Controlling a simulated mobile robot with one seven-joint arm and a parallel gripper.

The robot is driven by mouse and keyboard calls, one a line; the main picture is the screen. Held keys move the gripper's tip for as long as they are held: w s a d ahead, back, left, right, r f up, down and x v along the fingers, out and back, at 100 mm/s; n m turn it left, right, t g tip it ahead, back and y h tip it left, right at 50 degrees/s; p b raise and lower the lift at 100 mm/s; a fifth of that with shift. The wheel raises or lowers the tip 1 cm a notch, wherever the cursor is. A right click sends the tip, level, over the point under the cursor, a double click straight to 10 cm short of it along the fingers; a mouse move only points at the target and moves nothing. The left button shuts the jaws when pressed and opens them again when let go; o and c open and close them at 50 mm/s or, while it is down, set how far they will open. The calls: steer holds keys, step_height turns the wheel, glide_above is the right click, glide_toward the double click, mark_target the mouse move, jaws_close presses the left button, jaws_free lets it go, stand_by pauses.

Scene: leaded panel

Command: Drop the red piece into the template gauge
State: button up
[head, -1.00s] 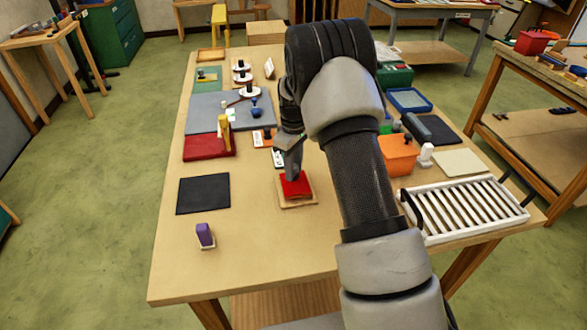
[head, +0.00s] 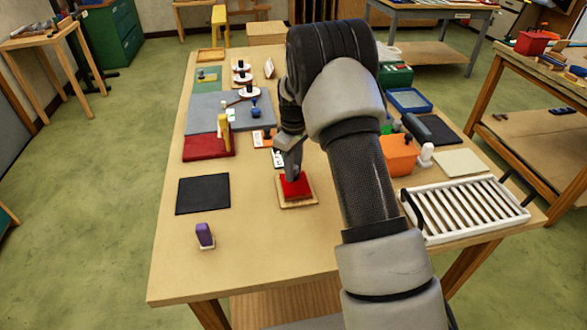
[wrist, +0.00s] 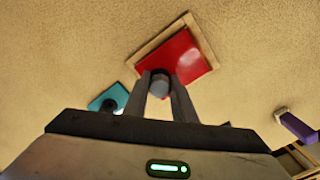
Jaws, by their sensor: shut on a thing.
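The red piece (head: 296,188) is a flat red plate with a grey knob (wrist: 159,87). My gripper (head: 291,174) is shut on this knob from above; the fingers (wrist: 159,86) stand on either side of it in the wrist view. The template gauge (head: 299,205) is a tan wooden frame on the table. Its rim (wrist: 158,38) shows along the far sides of the red piece in the wrist view. The red piece is over or within the frame; I cannot tell whether it touches the bottom. The gauge's near side is hidden by my fingers in the wrist view.
A black mat (head: 203,194) and a purple block (head: 204,235) are to the left. An orange bin (head: 399,156) and a white slatted rack (head: 465,208) are to the right. A teal piece (wrist: 112,98) shows in the wrist view. The table front is clear.

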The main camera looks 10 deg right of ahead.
steer(key=shift+f+b, duration=0.5)
steer(key=shift+f, duration=0.3)
steer(key=o, duration=1.1)
step_height(320, 180, up, 18)
steer(key=shift+f, duration=0.25)
